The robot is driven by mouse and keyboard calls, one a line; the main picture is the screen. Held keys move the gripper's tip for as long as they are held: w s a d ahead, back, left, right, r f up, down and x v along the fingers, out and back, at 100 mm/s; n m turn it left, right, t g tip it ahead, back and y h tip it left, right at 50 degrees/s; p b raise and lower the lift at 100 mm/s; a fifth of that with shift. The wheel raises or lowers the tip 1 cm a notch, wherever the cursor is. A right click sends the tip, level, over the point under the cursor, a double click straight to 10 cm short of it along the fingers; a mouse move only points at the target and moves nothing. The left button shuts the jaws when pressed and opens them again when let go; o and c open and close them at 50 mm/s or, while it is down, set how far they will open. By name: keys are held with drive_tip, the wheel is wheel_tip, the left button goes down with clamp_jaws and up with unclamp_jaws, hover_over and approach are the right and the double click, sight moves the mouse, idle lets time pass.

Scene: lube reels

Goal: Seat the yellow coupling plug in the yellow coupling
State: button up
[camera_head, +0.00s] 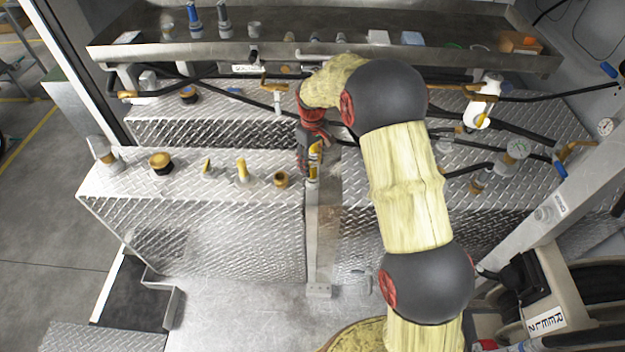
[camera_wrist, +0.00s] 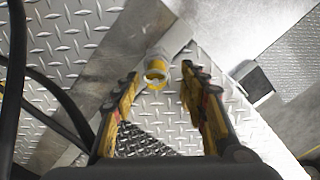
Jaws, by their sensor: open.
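My gripper (camera_head: 311,160) is open and points down over the top of a metal post (camera_head: 318,225) at the plate's right edge. In the wrist view, a grey cylindrical fitting with a yellow ring (camera_wrist: 155,74) lies between and beyond my open fingertips (camera_wrist: 160,82), with nothing clamped. I cannot tell whether this fitting is the coupling or the plug. On the diamond plate left of my gripper stand a yellow upright fitting (camera_head: 242,171), a smaller yellow-and-grey piece (camera_head: 207,169) and a brass-coloured ring (camera_head: 281,180). Which of these is the task's plug is unclear.
A black-and-orange cap (camera_head: 160,163) and a grey fitting (camera_head: 102,150) stand farther left on the plate. A metal shelf (camera_head: 190,53) spans the back. The plate's left front is clear.

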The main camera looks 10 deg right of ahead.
sight(313, 175)
drive_tip(key=f, duration=0.3)
drive_tip(key=f+b, duration=0.1)
drive_tip(key=f, duration=0.1)
drive_tip(key=shift+w+d, duration=0.1)
drive_tip(key=shift+w, duration=0.3)
drive_tip(key=c, duration=1.1)
clamp_jaws()
